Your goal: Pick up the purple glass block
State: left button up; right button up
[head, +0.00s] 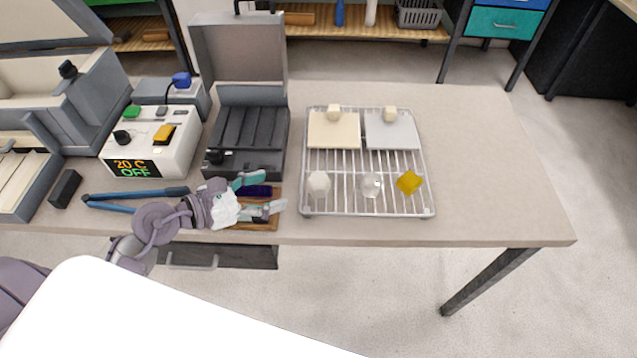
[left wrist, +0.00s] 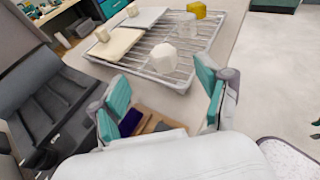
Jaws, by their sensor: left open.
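The purple glass block (head: 256,191) is dark and lies on a small wooden board (head: 264,223) in front of the open black case. My left gripper (head: 262,195) is over the board, its teal fingers apart on either side of the block in the head view. In the left wrist view the purple block (left wrist: 131,122) shows low between the open fingers (left wrist: 163,100), nearer the left finger, partly hidden by the gripper body. I cannot tell whether a finger touches it. My right gripper is not in view.
A wire rack (head: 341,212) to the right holds two flat plates and several small blocks, one yellow (head: 409,182). The black case (head: 248,130) stands behind the board. A white control box (head: 150,145) reads "20 C OFF". The table's right end is clear.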

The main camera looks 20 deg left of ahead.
aim_at(313, 183)
pick_arm(q)
jog(key=shift+m+g, duration=0.4)
jog(key=p+x, duration=0.1)
jog(key=x, duration=0.3)
jog(key=f+p+x, duration=0.1)
jog(key=x, duration=0.3)
jog(key=shift+f, duration=0.25)
jog(key=shift+w+d, duration=0.1)
jog(key=shift+w, duration=0.15)
jog(key=shift+p+x, duration=0.85)
jog(key=shift+x, duration=1.55)
jog(key=shift+r, duration=0.1)
jog(key=c, duration=1.3)
jog(key=shift+r, duration=0.1)
jog(key=shift+c, duration=0.2)
